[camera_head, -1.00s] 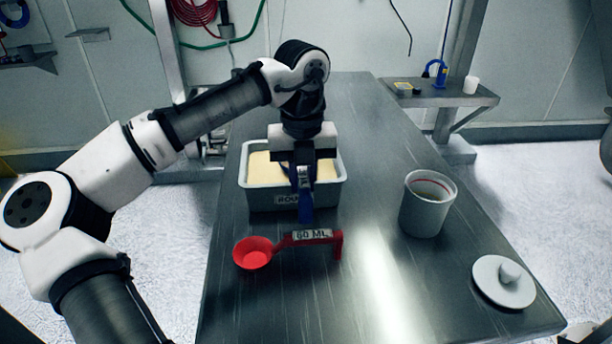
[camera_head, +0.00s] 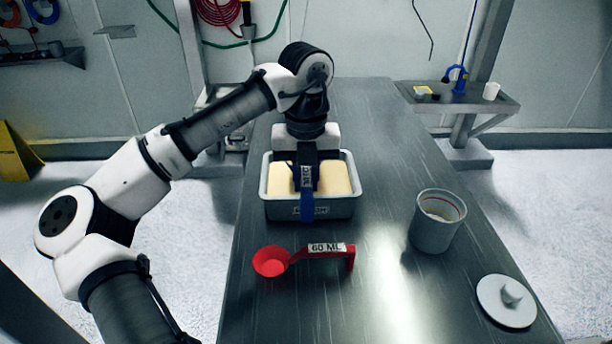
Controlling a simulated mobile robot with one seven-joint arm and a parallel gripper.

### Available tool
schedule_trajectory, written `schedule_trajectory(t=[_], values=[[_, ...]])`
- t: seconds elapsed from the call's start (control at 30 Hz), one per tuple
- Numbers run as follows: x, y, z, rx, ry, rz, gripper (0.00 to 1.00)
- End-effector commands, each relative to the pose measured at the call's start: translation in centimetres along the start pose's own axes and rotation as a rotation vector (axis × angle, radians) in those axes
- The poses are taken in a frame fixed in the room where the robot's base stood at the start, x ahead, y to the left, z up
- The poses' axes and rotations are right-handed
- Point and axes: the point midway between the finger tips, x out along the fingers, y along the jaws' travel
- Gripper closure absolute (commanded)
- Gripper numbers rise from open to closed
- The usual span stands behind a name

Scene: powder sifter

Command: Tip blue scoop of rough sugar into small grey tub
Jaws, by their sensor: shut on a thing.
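The blue scoop (camera_head: 307,208) shows only its handle, with a white label near the top; its bowl is hidden behind the handle and my gripper. My gripper (camera_head: 306,178) is shut on the blue scoop, over the grey bin (camera_head: 340,209) that holds pale rough sugar (camera_head: 338,176). I cannot tell whether the scoop's bowl is in the sugar or above it. The small grey tub (camera_head: 435,232) stands open and upright on the right of the table, with a red line inside its rim and a little pale stuff within.
A red scoop (camera_head: 272,262) marked 60 ML lies in front of the bin. A grey lid with a knob (camera_head: 506,302) lies at the table's right front. The steel table (camera_head: 385,160) is clear between bin and tub. A side shelf (camera_head: 470,100) holds small items.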

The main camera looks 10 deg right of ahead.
Motion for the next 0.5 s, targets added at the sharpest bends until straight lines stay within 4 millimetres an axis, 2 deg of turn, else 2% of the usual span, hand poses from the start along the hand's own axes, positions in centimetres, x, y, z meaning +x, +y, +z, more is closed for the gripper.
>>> schedule_trajectory(t=[0.1,0.5], values=[[-1.2,0.0,0.0,0.001,-0.001,-0.001,1.0],[-3.5,0.0,0.0,0.001,-0.001,0.0,1.0]])
